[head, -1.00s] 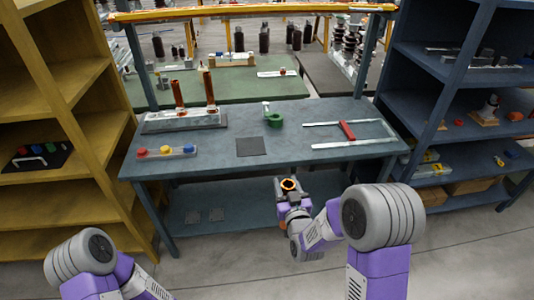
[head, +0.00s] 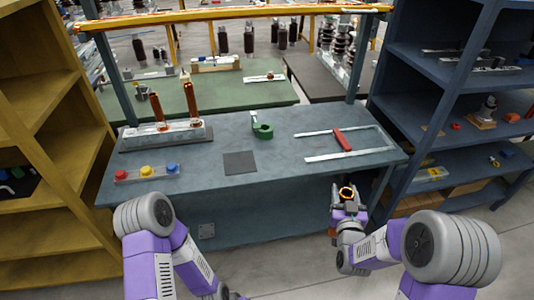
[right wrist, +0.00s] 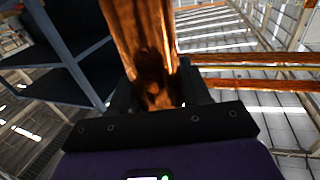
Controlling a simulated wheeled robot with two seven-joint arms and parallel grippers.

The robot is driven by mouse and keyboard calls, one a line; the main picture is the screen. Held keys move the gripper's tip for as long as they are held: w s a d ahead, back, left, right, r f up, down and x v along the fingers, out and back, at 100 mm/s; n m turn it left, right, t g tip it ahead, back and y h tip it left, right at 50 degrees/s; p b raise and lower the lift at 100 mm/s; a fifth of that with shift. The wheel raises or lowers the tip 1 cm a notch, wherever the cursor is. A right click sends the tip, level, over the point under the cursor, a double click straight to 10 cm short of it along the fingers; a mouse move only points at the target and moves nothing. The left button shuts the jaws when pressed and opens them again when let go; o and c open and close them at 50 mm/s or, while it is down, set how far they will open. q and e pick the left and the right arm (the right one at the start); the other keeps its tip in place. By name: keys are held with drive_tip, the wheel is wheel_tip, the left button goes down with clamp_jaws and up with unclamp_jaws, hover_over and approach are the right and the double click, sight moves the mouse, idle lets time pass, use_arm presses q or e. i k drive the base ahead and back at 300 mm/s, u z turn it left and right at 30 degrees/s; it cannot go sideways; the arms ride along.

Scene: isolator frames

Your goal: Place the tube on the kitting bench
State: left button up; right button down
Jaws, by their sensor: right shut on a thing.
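A copper-coloured tube (right wrist: 143,45) is held in my right gripper (right wrist: 150,95), which is shut on its lower part in the right wrist view. In the head view the tube shows nearly end-on as an orange ring (head: 347,193). There my right gripper (head: 347,212) is in front of the bench's front edge, towards its right end, apart from the bench. The blue-grey kitting bench (head: 212,175) stands ahead. My left arm comes in at the lower left, and its gripper is not visible.
Two copper tubes (head: 190,103) stand in a rack (head: 140,138) at the bench's left. A button strip (head: 147,173), dark square mat (head: 240,162), green clamp-like part (head: 263,131) and red-handled frame (head: 342,140) lie there. Shelves flank both sides.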

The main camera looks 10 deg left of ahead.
sight(239, 162)
drive_tip(key=z, duration=0.1)
drive_tip(key=i, duration=0.55)
drive_tip(key=u, duration=0.7)
drive_tip(key=i, duration=0.5)
drive_tip(key=u, duration=0.5)
